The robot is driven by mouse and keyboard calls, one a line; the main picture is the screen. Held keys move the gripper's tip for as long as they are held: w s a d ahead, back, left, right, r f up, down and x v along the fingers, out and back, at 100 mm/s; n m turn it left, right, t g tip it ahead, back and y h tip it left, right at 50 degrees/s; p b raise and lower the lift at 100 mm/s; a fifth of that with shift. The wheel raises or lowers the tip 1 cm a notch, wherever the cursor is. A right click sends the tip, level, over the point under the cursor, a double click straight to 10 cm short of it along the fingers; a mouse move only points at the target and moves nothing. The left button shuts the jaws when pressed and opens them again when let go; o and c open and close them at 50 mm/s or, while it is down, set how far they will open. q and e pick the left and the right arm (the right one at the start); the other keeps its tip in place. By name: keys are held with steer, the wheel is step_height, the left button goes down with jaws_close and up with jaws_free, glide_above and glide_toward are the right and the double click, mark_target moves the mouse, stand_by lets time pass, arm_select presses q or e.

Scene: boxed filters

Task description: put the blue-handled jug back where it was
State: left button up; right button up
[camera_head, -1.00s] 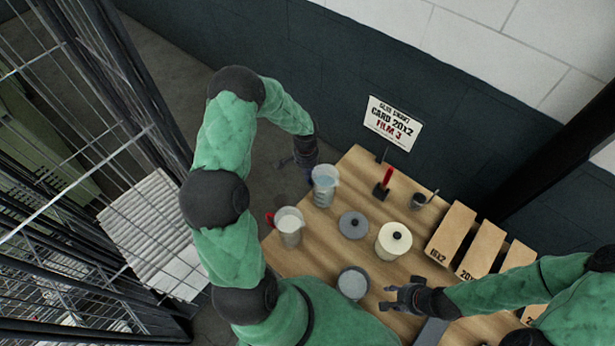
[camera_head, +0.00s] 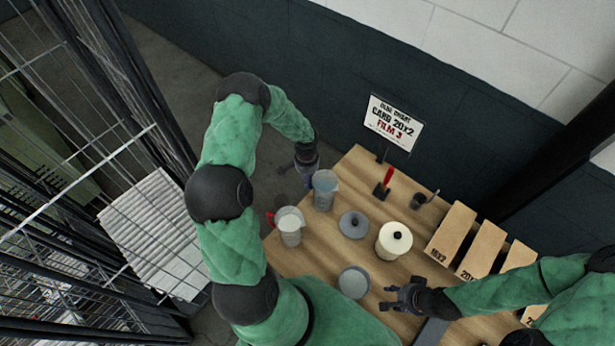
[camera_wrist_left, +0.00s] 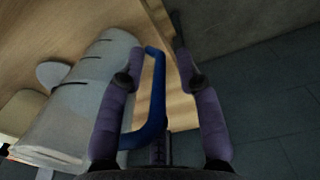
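The blue-handled jug (camera_head: 325,192) is a clear, graduated jug, upright at the left edge of the wooden table, with pale contents. In the left wrist view the jug (camera_wrist_left: 85,105) fills the left side, and its blue handle (camera_wrist_left: 157,92) lies between my spread fingers, nearer the left one. My left gripper (camera_wrist_left: 160,62) is open around the handle, with a gap at the right finger. In the head view my left gripper (camera_head: 304,176) is just left of the jug, its fingers partly hard to make out. My right gripper (camera_head: 391,299) is open and empty over the table's front.
A red-handled jug (camera_head: 290,232) stands close in front of the blue-handled one. A grey disc (camera_head: 353,225), a cream lidded pot (camera_head: 394,241) and a grey-rimmed bowl (camera_head: 353,283) stand nearby. A sign (camera_head: 393,122) and a red-handled tool (camera_head: 384,184) are behind. Boxes (camera_head: 451,235) line the right.

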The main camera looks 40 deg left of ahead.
arm_select(q)
steer(key=r+b, duration=0.1)
steer(key=r, duration=1.1)
steer(key=shift+a+r, duration=0.15)
steer(key=shift+a, duration=0.05)
